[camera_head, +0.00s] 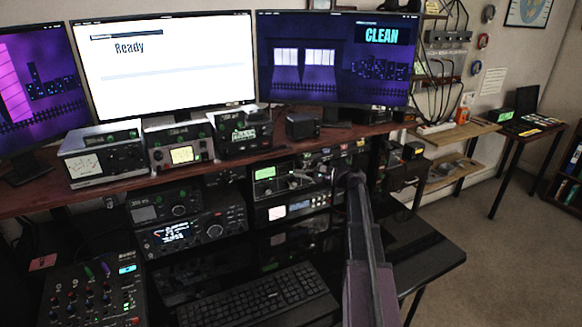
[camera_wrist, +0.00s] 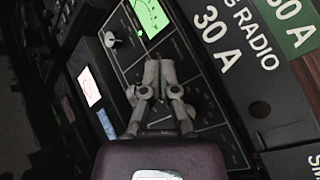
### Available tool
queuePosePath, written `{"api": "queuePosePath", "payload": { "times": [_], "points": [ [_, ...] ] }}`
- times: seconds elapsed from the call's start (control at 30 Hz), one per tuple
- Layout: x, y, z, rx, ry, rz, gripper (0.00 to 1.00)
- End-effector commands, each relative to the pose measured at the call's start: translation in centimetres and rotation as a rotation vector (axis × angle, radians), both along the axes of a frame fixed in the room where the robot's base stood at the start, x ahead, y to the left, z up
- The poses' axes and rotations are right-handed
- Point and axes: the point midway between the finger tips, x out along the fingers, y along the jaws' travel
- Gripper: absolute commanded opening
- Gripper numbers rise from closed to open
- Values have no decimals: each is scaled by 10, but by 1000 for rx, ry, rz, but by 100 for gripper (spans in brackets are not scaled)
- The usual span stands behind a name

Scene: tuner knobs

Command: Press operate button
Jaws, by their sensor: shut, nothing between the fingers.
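My gripper (camera_head: 352,182) is at the right end of the black tuner (camera_head: 285,178), which has a green-lit meter. In the wrist view my gripper (camera_wrist: 160,74) is shut and empty, its fingertips together in front of the tuner's panel (camera_wrist: 132,72). I cannot tell if they touch it. The green meter (camera_wrist: 152,16) and a grey knob (camera_wrist: 110,40) show past the fingers. The fingers hide part of the panel and its right-hand knobs. Below the tuner is a unit with a lit white display (camera_head: 299,207). No button marked operate can be read in either view.
Radios (camera_head: 193,233), a mixer (camera_head: 95,295) and a keyboard (camera_head: 262,298) crowd the desk to the left. The black desk top (camera_head: 425,255) right of my arm is clear.

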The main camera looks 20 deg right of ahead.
Motion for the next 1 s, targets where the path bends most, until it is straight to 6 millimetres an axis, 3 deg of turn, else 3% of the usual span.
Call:
{"api": "queuePosePath", "payload": {
  "times": [0.4,1.0],
  "points": [
    [-29,0,0,0,0,0,0],
    [-31,-1,0,-1,0,1,0]
  ]
}}
